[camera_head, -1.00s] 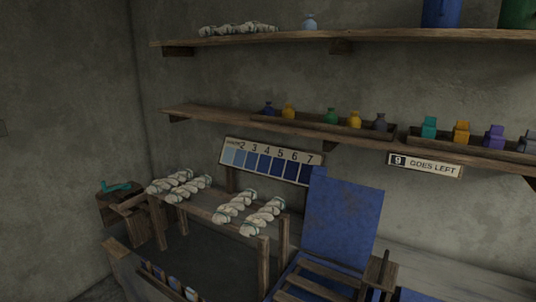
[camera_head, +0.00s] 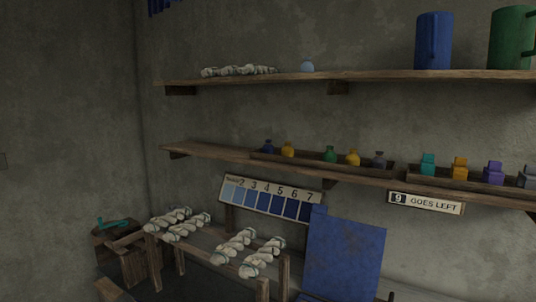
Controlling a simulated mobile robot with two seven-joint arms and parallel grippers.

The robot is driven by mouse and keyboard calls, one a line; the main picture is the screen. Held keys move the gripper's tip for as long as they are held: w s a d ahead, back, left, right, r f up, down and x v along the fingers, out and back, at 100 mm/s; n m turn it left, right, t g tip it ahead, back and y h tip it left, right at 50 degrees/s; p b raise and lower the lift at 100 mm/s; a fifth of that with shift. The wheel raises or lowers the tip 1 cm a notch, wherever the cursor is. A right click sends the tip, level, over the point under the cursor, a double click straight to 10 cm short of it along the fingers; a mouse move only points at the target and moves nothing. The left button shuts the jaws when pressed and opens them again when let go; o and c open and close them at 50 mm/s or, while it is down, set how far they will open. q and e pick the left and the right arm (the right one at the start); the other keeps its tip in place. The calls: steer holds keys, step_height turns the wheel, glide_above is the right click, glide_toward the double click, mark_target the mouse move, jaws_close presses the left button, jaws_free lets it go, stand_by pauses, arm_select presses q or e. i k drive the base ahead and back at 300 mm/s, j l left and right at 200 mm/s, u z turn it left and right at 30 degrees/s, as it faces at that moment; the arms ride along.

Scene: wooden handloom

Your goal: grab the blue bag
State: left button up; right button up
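From here I cannot tell which of the two blue items is a bag. Neither of my grippers is in view.
Green (camera_head: 330,154), yellow and grey items continue the row, with coloured blocks (camera_head: 460,168) farther right. A blue mug (camera_head: 433,41) and green mug (camera_head: 512,38) stand above. White skeins (camera_head: 236,245) lie on a rack below, beside a blue panel (camera_head: 345,255).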

mark_target(268, 149)
steer(key=i+j, duration=0.2)
steer(key=j, duration=0.2)
steer(key=i+j+u, duration=0.1)
steer(key=j, duration=0.25)
steer(key=i+j, duration=0.25)
steer(key=j, duration=0.15)
steer(key=i+j+u, duration=0.1)
steer(key=j, duration=0.25)
steer(key=i, duration=0.1)
